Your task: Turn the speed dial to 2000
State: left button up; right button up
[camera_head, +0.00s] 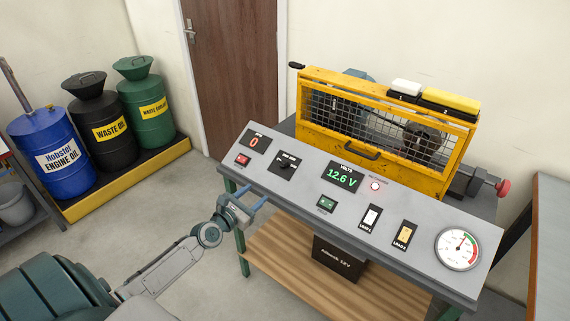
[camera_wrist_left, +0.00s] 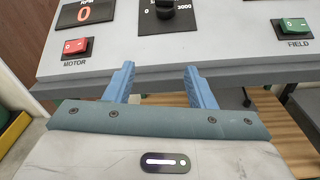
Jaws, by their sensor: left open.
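The speed dial (camera_head: 285,163) is a black knob on a dark plate, on the left part of the grey sloped control panel (camera_head: 312,193). In the left wrist view the dial (camera_wrist_left: 165,10) is at the top edge, its plate marked 0 at left and 2000 at right; its top is cut off. The RPM display (camera_head: 254,142) reads a red 0. My left gripper (camera_head: 250,195) is open and empty, in front of the panel's lower edge. In the left wrist view its two blue fingers (camera_wrist_left: 159,82) point toward the panel, below the dial and apart from it.
A red MOTOR switch (camera_head: 242,160) is left of the dial; a green FIELD switch (camera_head: 327,204) is right. The volts display (camera_head: 342,177) reads 12.6 V. A yellow mesh guard (camera_head: 375,135) stands behind the panel. A wooden shelf (camera_head: 285,260) is below.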

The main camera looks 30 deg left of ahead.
pick_arm(q)
jog(key=n, duration=0.2)
send_near(282, 164)
jog(key=s, duration=0.2)
jog(key=shift+t+h, duration=0.3)
jog(key=shift+t, duration=0.1)
jog(key=w, duration=0.5)
jog(key=w+b, duration=0.1)
jog(key=w, duration=0.4)
jog(key=shift+w+d+f+b, duration=0.2)
jog(key=shift+b, duration=0.1)
jog(key=c, duration=1)
